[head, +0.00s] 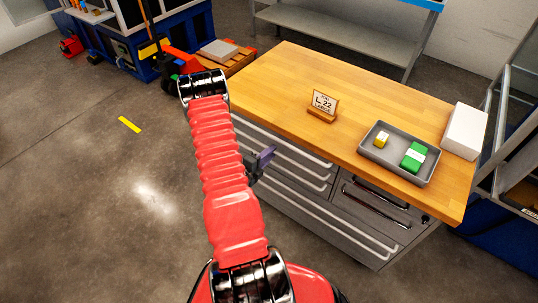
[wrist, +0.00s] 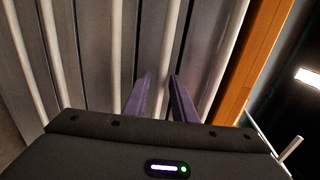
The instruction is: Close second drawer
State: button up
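The grey drawers stand in the bench's front, each with a long pale bar handle; the lower drawer fronts (head: 320,221) show to the right of my arm in the head view. In the wrist view, the drawer fronts (wrist: 93,50) and several handles run steeply up the picture. Which one is the second drawer, and how far it stands out, I cannot tell. My gripper (head: 267,158) is at the drawer fronts, partly hidden by my red arm. Its two purple fingers (wrist: 159,78) are apart, with a pale handle (wrist: 170,30) in line with the gap. Contact is unclear.
The wooden benchtop (head: 290,85) holds a small sign (head: 323,104), a grey tray (head: 375,157) with yellow and green-white blocks, and a white box (head: 465,130). Darker-handled drawers (head: 372,205) are at the right. A pallet jack (head: 180,60) stands behind.

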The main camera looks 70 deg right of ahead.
jog(key=shift+o, duration=0.7)
jog(key=shift+w+a+r, duration=0.1)
jog(key=v, duration=1.3)
jog(key=shift+a, duration=0.25)
